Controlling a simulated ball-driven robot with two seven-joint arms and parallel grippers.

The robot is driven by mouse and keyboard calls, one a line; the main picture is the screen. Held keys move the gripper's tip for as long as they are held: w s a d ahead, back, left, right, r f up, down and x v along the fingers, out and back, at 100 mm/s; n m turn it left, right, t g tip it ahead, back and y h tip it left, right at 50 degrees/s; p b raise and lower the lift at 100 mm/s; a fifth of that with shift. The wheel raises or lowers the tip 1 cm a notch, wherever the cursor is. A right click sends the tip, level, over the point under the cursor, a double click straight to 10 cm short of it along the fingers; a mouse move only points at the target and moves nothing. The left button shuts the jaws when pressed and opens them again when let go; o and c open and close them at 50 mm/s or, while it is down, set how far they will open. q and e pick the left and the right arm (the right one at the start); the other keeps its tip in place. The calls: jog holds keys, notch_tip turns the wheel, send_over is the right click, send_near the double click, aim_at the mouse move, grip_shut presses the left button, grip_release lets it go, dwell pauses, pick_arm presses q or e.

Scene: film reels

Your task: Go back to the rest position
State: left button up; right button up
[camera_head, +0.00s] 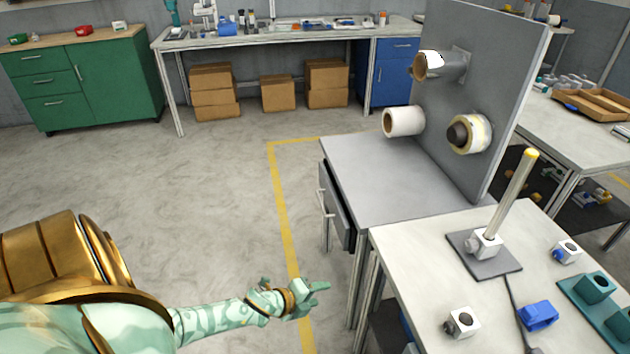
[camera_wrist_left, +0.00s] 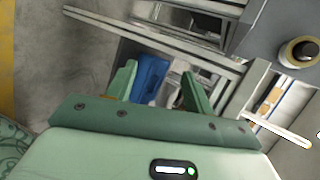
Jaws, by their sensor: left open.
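My left gripper (camera_head: 318,288) hangs over the floor to the left of the near table, apart from the tables. In the left wrist view its two green fingers (camera_wrist_left: 160,88) stand apart, with nothing held between them. A blue object (camera_wrist_left: 150,77) shows beyond the fingers, lower down. My right gripper is in neither view. A white reel (camera_head: 403,121), a yellowish reel with a dark core (camera_head: 475,134) and a brown-cored roll (camera_head: 430,66) are on the upright grey panel (camera_head: 490,70). One reel also shows in the left wrist view (camera_wrist_left: 300,52).
The near table (camera_head: 400,262) holds a stand with a yellow-tipped rod (camera_head: 512,190), a blue piece (camera_head: 538,315), small white blocks and a teal fixture (camera_head: 595,290). The grey reel bench (camera_head: 385,172) adjoins it. Floor (camera_head: 200,180) on the left is clear.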

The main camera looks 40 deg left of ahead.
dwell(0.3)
pick_arm(q)
jog(key=s+a+f+n+g+y, duration=0.2)
jog(key=s+f+n+g+y, duration=0.3)
jog(key=s+f+n, duration=1)
jog(key=s+d+f+g+h, duration=0.1)
jog(key=s+d, duration=0.3)
jog(key=s, duration=0.5)
jog(key=s+d+f+n+g+h, duration=0.1)
jog(key=s+d+f+g, duration=0.2)
jog(key=s, duration=0.6)
jog(key=s+d+f+n+g, duration=0.1)
jog(key=s+d, duration=0.4)
jog(key=s, duration=0.5)
jog(key=shift+f+g+h, duration=0.4)
jog(key=shift+f, duration=0.1)
